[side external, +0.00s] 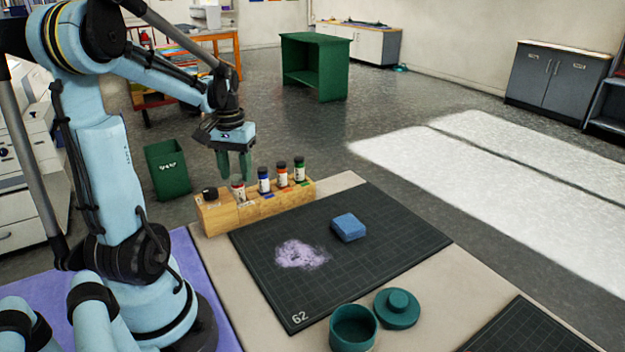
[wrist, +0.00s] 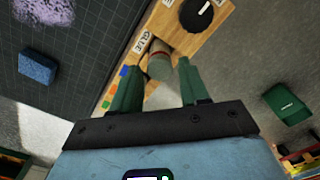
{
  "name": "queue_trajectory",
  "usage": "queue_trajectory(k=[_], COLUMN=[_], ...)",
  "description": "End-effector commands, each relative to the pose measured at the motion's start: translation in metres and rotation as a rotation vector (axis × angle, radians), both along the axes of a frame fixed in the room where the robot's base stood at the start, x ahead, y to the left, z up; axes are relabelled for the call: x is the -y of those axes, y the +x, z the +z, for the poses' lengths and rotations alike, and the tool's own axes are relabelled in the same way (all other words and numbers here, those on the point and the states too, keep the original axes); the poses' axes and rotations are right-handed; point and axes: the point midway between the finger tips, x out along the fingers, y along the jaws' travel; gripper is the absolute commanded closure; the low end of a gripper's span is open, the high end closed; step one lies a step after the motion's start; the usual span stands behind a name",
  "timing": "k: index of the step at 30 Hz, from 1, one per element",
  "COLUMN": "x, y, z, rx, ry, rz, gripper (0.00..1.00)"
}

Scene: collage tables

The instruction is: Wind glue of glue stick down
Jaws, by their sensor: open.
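The glue stick (side external: 238,192) stands in the slot of the wooden rack (side external: 266,207) marked GLUE. It is pale with a reddish band, and its lower part is hidden in the rack. My gripper (side external: 234,170) points down just above it, with green fingers apart. In the wrist view, the glue stick (wrist: 159,66) shows between the open fingertips (wrist: 160,72). I cannot tell whether either finger touches it. A black round knob or cap (side external: 210,194) sits at the rack's left end, and it also shows in the wrist view (wrist: 197,14).
Several dark-capped bottles (side external: 282,177) stand in the rack to the right of the glue stick. A dark cutting mat (side external: 340,260) carries a blue sponge (side external: 348,227) and a pale purple smear (side external: 300,254). A green pot (side external: 353,328) and its lid (side external: 397,308) stand at the front.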

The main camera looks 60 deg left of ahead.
Motion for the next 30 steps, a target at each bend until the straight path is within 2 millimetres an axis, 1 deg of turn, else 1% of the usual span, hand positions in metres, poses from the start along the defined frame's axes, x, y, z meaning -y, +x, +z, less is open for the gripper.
queue_trajectory(k=[12, 18, 22, 30], x=[0.000, 0.000, 0.000, 0.002], y=[0.000, 0.000, 0.000, 0.001], z=[0.038, 0.053, 0.057, 0.057], rx=[0.000, 0.000, 0.000, 0.002], ry=[0.000, 0.000, 0.000, 0.002], rz=[0.000, 0.000, 0.000, -0.005], gripper=[0.55, 0.55, 0.55, 0.55])
